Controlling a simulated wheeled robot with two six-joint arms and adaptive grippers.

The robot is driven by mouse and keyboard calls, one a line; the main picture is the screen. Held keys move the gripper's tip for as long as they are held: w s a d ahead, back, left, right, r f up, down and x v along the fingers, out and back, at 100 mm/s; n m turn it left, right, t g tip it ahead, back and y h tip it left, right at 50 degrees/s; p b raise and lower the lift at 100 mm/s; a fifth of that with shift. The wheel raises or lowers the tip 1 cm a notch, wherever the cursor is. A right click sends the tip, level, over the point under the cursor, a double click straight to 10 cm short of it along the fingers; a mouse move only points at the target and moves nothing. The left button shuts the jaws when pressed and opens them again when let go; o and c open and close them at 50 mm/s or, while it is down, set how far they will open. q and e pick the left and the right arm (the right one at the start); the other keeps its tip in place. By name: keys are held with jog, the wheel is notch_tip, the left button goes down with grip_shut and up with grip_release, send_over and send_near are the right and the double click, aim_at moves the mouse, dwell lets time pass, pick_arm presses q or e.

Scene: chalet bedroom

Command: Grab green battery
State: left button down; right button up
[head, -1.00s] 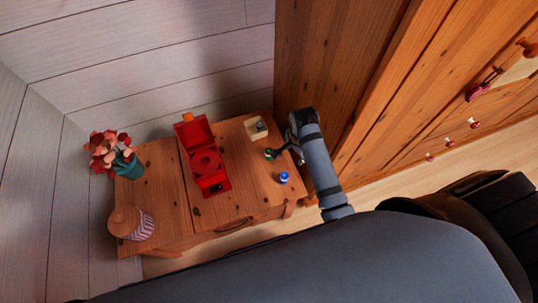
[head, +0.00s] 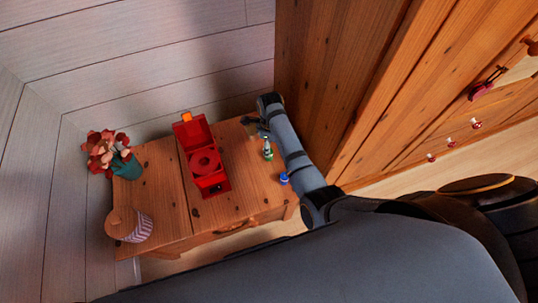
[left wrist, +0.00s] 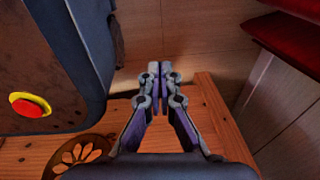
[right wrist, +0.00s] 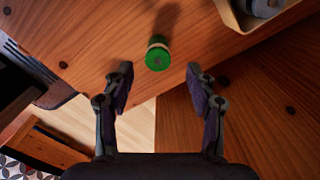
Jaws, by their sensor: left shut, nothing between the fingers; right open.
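The green battery (head: 267,152) stands upright near the right end of the wooden cabinet top. In the right wrist view the green battery (right wrist: 158,57) shows its round green end, ahead of and between the spread fingers, apart from both. My right gripper (right wrist: 158,83) is open and empty. In the head view my right gripper (head: 249,121) is beyond the battery, towards the wall, and partly hidden by its arm. My left gripper (left wrist: 157,72) is shut and empty, seen only in the left wrist view.
A small light box (right wrist: 233,14) with a grey item in it is close by. A blue-topped object (head: 284,179) stands near the cabinet's front right edge. A red open box (head: 202,138), a plant (head: 125,165) and a lidded jar (head: 138,228) stand left. A wooden wall is right.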

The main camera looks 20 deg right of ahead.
jog(key=shift+f, duration=0.35)
jog(key=f+b, duration=0.1)
jog(key=f, duration=0.3)
jog(key=shift+a+b, duration=0.2)
jog(key=shift+b, duration=0.1)
jog(key=shift+f, duration=0.25)
grip_shut()
pick_arm(q)
jog(key=shift+w+f, duration=0.2)
jog(key=shift+w, duration=0.95)
pick_arm(e)
jog(key=shift+r, duration=0.1)
